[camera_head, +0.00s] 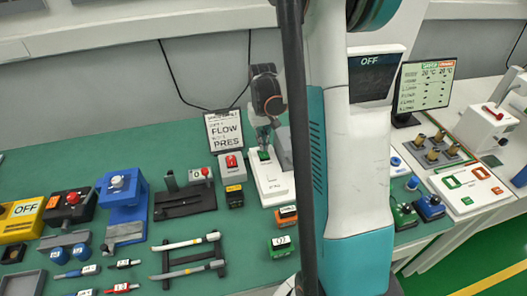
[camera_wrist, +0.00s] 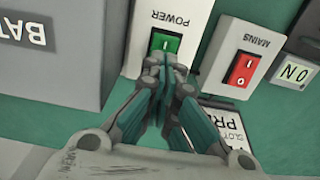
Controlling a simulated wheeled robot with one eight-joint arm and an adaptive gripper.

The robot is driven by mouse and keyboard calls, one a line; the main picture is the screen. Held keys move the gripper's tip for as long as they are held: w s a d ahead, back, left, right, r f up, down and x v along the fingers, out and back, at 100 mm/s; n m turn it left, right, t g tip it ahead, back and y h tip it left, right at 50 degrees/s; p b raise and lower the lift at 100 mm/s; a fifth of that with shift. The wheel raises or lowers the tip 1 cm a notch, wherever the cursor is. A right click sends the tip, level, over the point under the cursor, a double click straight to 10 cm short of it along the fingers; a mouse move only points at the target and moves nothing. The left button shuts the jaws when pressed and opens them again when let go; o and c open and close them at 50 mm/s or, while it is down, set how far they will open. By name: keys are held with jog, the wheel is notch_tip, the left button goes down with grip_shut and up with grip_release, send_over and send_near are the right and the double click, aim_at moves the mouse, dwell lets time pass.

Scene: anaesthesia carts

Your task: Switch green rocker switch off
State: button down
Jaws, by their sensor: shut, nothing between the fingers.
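The green rocker switch (camera_wrist: 166,41) sits on a white box labelled POWER (camera_wrist: 176,12), seen upside down in the wrist view. In the head view the switch (camera_head: 264,154) is a small green patch near the top of the white box (camera_head: 272,183). My gripper (camera_wrist: 170,70) is shut and empty, with its fingertips over the near edge of the switch in the wrist view. They hide that part, and I cannot tell whether they touch it. In the head view my gripper (camera_head: 263,137) is just above the switch.
A red rocker switch (camera_wrist: 241,68) on a white MAINS box (camera_wrist: 260,42) stands close by, to the right in the wrist view. A grey block labelled BAT (camera_wrist: 50,45) is on the left. A FLOW/PRES sign (camera_head: 226,131) stands behind the red switch.

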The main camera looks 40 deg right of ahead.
jog(key=shift+r+p, duration=1.4)
jog(key=shift+r, duration=1.1)
